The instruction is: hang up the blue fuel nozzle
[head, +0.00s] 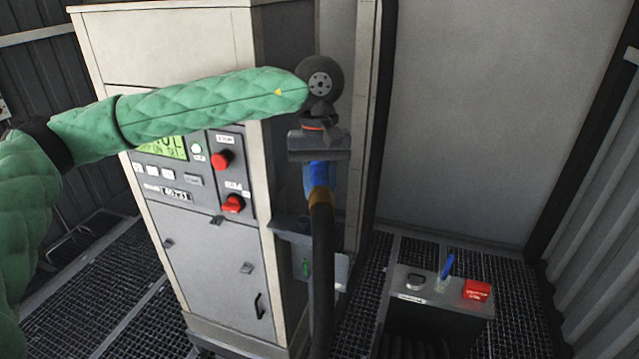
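The blue fuel nozzle (318,176) is directly under my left gripper (318,154), in front of the right side of the pump cabinet (215,270). The gripper appears shut on it, though the fingertips and much of the nozzle are hidden. A black hose (322,280) with a yellow-brown collar (320,196) runs down from the nozzle. A grey bracket (335,268) with a green mark sits lower on the cabinet's right side, partly behind the hose. I cannot tell whether the nozzle touches the cabinet. My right gripper is out of view.
The cabinet front has a green display (170,148) and two red knobs. At the lower right, a grey box (455,296) carries a red label (477,290), a blue pen-like item (447,266) and a small dark object. Grated floor and plain wall surround it.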

